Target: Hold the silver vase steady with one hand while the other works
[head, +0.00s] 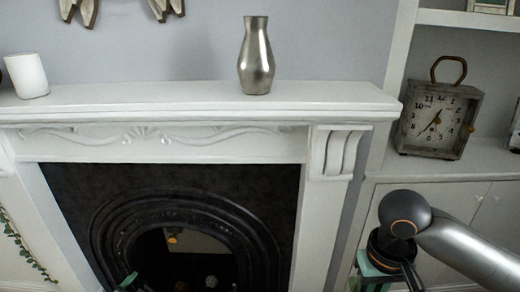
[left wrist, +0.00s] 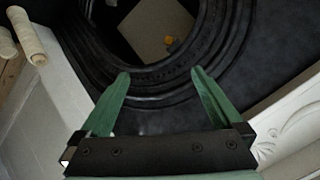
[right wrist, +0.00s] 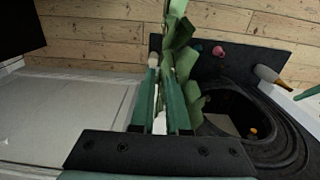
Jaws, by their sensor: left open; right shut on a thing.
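The silver vase (head: 257,62) stands upright on the white mantelpiece (head: 160,98), right of its middle. Neither gripper touches it; both are well below the shelf. My left gripper (left wrist: 161,74) is open and empty in the left wrist view, facing the dark fireplace arch. In the head view only a small green tip, probably its finger, shows at the bottom. My right gripper (right wrist: 159,72) is nearly closed on a green leafy strip (right wrist: 181,50) in the right wrist view; exactly where the fingers pinch it is unclear. In the head view my right arm hides most of that gripper.
A white cylinder (head: 27,76) stands at the mantel's left end. A clock (head: 438,120) sits on the alcove shelf at right. The black fireplace arch (head: 185,208) is below the mantel. The mantel between cylinder and vase is clear.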

